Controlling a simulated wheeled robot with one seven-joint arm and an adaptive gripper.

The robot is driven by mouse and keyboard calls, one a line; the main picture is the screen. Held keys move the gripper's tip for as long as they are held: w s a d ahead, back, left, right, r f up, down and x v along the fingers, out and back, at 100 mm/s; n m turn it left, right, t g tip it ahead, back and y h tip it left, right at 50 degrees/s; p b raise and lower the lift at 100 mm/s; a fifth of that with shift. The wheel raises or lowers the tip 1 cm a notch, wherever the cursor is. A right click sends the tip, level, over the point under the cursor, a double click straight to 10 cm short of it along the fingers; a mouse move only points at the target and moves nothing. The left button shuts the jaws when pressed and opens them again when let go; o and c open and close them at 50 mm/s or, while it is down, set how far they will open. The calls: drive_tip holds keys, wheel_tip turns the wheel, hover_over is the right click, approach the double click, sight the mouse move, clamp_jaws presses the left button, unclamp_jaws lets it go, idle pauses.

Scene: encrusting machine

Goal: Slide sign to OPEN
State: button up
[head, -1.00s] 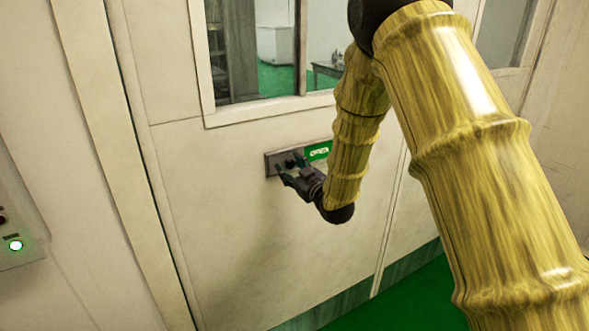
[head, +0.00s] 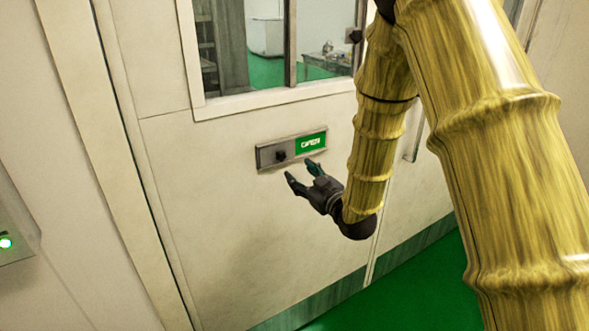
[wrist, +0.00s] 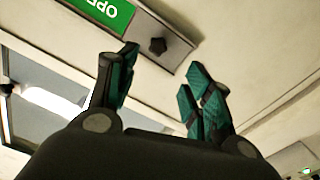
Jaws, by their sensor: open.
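The sliding sign (head: 291,149) is a grey plate fixed to the pale door below its window. A green panel reading OPEN (head: 311,143) shows on its right part. A dark knob (head: 281,156) stands out from the grey slider to the left of the panel. In the wrist view the knob (wrist: 158,46) and green panel (wrist: 105,12) appear upside down beyond my fingers. My gripper (head: 302,171) is open and empty, just below and to the right of the knob, apart from it. The wrist view also shows my gripper (wrist: 158,85) with its fingers spread.
The pale door (head: 230,220) has a window (head: 265,50) above the sign. A wall panel with a lit green button (head: 6,242) is at the far left. The green floor (head: 400,290) is clear at lower right. The wall area around the sign is free.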

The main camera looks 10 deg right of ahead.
drive_tip(key=shift+v, duration=0.9)
drive_tip(key=shift+f, duration=0.1)
drive_tip(key=s+d+f+m+g+h, duration=0.1)
drive_tip(key=s+f+m+g+h, duration=0.15)
drive_tip(key=s+f, duration=0.55)
drive_tip(key=s+d+f+m+g+h, duration=0.1)
drive_tip(key=s+f+g, duration=0.25)
drive_tip(key=f, duration=0.95)
drive_tip(key=s+d+f+m+g+h, duration=0.1)
drive_tip(key=s+f+m+g, duration=0.1)
drive_tip(key=s+f, duration=0.6)
drive_tip(key=s+f+g, duration=0.3)
drive_tip(key=s+f, duration=0.2)
drive_tip(key=s, duration=0.4)
drive_tip(key=s+f+m+g+h, duration=0.1)
drive_tip(key=s+f+g, duration=0.2)
drive_tip(key=s, duration=0.6)
drive_tip(key=s+d+f+m+g, duration=0.1)
drive_tip(key=s+f+g, duration=0.2)
drive_tip(key=s+f, duration=0.4)
drive_tip(key=s, duration=0.2)
drive_tip(key=shift+s+f+h, duration=0.25)
drive_tip(key=shift+f+h, duration=0.1)
drive_tip(key=shift+f, duration=0.05)
drive_tip(key=shift+m, duration=0.25)
